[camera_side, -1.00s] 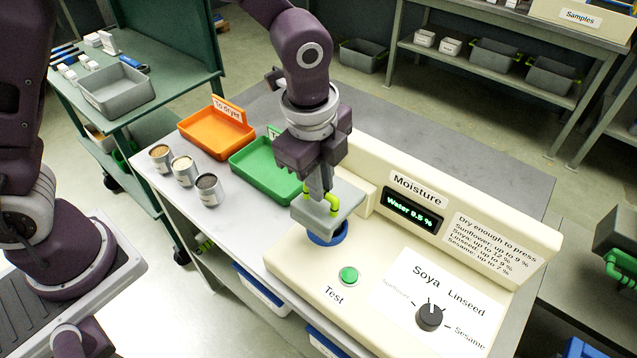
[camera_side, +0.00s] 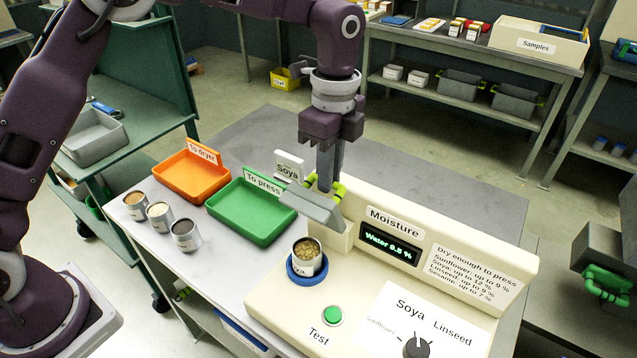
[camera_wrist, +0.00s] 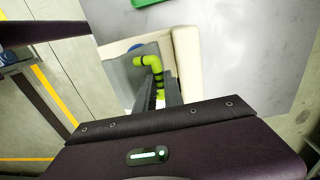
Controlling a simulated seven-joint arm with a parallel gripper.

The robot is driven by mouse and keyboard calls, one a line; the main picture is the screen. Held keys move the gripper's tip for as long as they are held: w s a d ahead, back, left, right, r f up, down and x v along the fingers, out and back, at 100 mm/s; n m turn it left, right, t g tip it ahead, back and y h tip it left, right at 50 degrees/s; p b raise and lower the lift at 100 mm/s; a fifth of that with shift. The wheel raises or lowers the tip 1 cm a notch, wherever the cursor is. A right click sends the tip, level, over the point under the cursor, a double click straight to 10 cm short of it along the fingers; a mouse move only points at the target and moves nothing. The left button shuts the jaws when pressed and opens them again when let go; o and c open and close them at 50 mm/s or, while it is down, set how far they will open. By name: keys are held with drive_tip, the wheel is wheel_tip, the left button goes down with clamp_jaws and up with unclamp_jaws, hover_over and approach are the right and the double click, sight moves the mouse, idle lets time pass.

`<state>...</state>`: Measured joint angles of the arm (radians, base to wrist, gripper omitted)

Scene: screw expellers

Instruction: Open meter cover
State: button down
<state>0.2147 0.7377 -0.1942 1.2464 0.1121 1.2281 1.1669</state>
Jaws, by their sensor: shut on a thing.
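The moisture meter (camera_side: 285,318) is a cream box on the grey table. Its grey cover (camera_side: 312,210) is tilted up at the back left of the meter, with a yellow-green handle (camera_side: 338,187). My gripper (camera_side: 327,182) is shut on that handle from above. Below and in front of the cover, a can of beige grain (camera_side: 307,258) stands upright in the blue ring (camera_side: 296,279), uncovered. In the wrist view, the handle (camera_wrist: 151,66) lies between my fingers, and the grey cover (camera_wrist: 135,68) is beside it. The display (camera_side: 390,243) reads "Water 8.5 %".
A green "To press" tray (camera_side: 240,232) and an orange "To dryer" tray (camera_side: 180,190) lie left of the meter. Several grain cans (camera_side: 160,217) stand at the table's left. The green Test button (camera_side: 332,315) and the dial (camera_side: 416,346) are at the front.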

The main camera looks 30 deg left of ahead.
drive_tip(key=shift+w+a+f, duration=0.1)
drive_tip(key=shift+w+f, duration=0.15)
drive_tip(key=shift+w, duration=0.7)
drive_tip(key=shift+w+f, duration=0.2)
drive_tip(key=shift+w, duration=0.85)
drive_tip(key=c, duration=1.5)
unclamp_jaws()
drive_tip(key=shift+o, duration=0.2)
wheel_tip(320, 180, up, 7)
drive_tip(key=shift+w, duration=0.2)
